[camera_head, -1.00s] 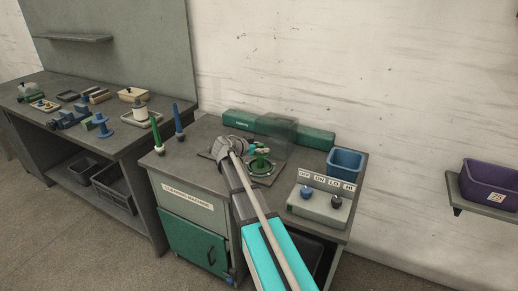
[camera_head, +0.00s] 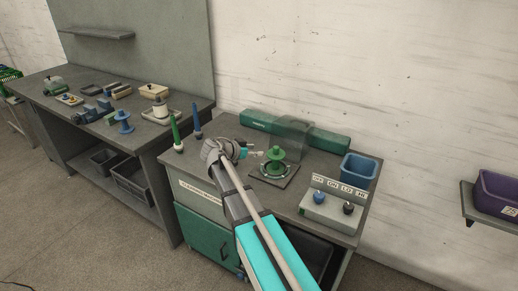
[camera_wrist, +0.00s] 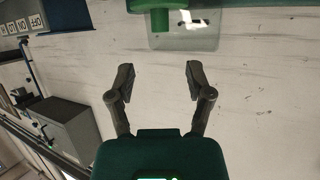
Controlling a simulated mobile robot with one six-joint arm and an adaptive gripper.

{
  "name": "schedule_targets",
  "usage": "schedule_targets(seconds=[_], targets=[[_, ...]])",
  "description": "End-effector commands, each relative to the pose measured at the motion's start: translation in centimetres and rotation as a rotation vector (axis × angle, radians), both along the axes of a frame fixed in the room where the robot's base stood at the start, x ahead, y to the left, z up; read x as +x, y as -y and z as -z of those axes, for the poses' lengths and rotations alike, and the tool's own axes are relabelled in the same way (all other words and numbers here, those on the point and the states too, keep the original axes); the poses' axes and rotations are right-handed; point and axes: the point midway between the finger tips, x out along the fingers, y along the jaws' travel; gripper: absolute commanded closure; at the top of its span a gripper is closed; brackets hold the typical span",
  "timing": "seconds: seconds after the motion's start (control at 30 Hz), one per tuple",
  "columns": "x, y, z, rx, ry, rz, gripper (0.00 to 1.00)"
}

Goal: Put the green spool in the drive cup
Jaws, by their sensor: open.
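The green spool (camera_head: 275,154) stands upright at the green round drive cup (camera_head: 263,170) on a grey square plate on the machine bench. Its foot appears to be inside the cup, but the picture is too small to tell how deep it sits. My gripper (camera_head: 259,153) is just left of the spool at about its height, apart from it. In the wrist view my gripper (camera_wrist: 160,82) is open, its two fingers spread with only the pale wall between them.
A translucent cover (camera_head: 291,134) and green housing (camera_head: 331,141) stand behind the spool. A blue bin (camera_head: 359,169) and a switch box (camera_head: 332,208) are to the right.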

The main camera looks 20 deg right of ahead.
Motion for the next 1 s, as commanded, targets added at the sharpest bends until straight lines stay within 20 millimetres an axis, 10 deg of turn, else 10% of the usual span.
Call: schedule_targets(seconds=[1.0], targets=[[-3.0, -0.7, 2.0, 0.087, -0.153, -0.043, 0.33]])
